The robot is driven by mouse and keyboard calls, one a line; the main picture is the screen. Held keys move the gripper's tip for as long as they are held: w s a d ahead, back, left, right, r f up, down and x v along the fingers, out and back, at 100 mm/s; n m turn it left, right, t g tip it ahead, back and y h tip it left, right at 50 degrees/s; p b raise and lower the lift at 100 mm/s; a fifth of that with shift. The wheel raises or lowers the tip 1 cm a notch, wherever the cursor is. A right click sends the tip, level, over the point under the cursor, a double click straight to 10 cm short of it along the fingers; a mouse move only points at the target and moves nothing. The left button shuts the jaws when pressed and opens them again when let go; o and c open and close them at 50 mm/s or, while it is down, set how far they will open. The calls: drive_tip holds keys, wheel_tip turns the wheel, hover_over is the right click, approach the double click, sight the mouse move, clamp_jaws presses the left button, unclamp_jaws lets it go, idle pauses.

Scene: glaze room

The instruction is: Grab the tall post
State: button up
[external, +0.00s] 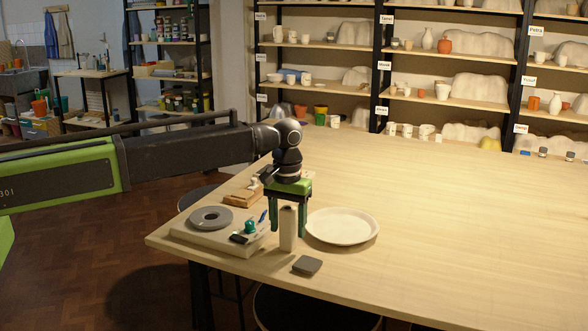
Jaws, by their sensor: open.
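A round white plate (342,226) lies just right of the post. A dark grey block (307,265) lies in front. The table's right side (470,240) is clear.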

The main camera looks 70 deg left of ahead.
clamp_jaws()
idle(0.4)
